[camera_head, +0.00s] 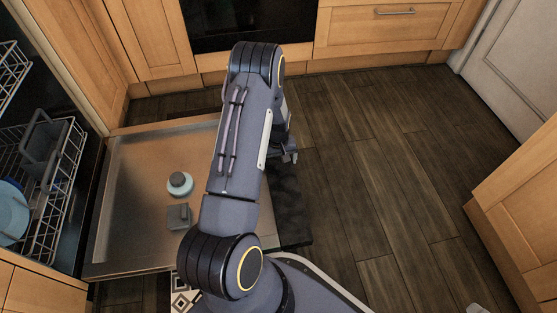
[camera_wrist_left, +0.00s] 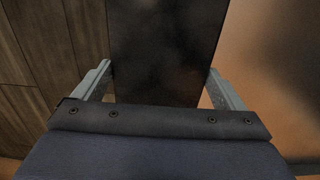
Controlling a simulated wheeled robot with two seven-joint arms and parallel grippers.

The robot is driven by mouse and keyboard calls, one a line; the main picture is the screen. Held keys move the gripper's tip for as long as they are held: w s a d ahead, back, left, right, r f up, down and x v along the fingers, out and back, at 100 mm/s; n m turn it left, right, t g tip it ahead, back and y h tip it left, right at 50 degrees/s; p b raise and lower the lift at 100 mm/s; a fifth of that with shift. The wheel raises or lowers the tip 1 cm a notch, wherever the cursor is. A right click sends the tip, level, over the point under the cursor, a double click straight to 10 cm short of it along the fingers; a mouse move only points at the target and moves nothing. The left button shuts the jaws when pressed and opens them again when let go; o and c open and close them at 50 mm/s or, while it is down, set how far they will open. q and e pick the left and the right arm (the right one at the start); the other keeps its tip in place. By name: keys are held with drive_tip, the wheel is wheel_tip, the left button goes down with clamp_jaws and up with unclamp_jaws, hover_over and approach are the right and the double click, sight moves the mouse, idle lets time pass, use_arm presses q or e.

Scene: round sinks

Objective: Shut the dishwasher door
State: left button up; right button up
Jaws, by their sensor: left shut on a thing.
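The dishwasher door (camera_head: 138,200) is lowered and lies open in the head view, its metal inner face turned up. My left arm reaches across it and covers much of its right part. My left gripper (camera_head: 290,157) is at the door's outer dark edge (camera_head: 290,205), on the right side. In the left wrist view, the dark edge of the door (camera_wrist_left: 165,45) stands between the two fingers of my left gripper (camera_wrist_left: 162,85), which is shut on it. My right gripper is not clearly seen in either view.
The dishwasher rack (camera_head: 52,190) at left holds a grey container (camera_head: 45,140) and a blue dish (camera_head: 12,215). Wooden cabinets (camera_head: 155,40) stand behind, another cabinet (camera_head: 525,220) at right. The dark plank floor (camera_head: 385,150) right of the door is clear.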

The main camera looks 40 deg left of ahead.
use_arm(q)
drive_tip(key=s+a+r+t+h+p, duration=0.1)
drive_tip(key=s+a+r+p, duration=0.3)
drive_tip(key=r, duration=1)
drive_tip(key=s+a+r+t+h+p, duration=0.2)
drive_tip(key=s+r+p, duration=0.4)
drive_tip(key=r, duration=0.8)
drive_tip(key=s+a+r+t+h+p, duration=0.1)
drive_tip(key=s+a+r+t+p, duration=0.2)
drive_tip(key=r+p, duration=0.6)
drive_tip(key=s+a+r, duration=0.2)
drive_tip(key=a+r, duration=0.1)
drive_tip(key=r, duration=0.2)
drive_tip(key=shift+s+a+h, duration=0.3)
drive_tip(key=shift+s+h, duration=0.05)
drive_tip(key=shift+h, duration=0.05)
drive_tip(key=shift+t+h, duration=0.5)
drive_tip(key=shift+t, duration=0.1)
drive_tip(key=p+v, duration=0.2)
drive_tip(key=v, duration=0.2)
drive_tip(key=p+v, duration=0.2)
drive_tip(key=v, duration=0.2)
drive_tip(key=f+p+v, duration=0.1)
drive_tip(key=p+v, duration=0.1)
drive_tip(key=v, duration=0.3)
drive_tip(key=shift+s+a, duration=0.25)
drive_tip(key=shift+s, duration=0.15)
drive_tip(key=shift+s+a+r, duration=0.35)
drive_tip(key=shift+s+a, duration=0.2)
drive_tip(key=shift+s, duration=0.2)
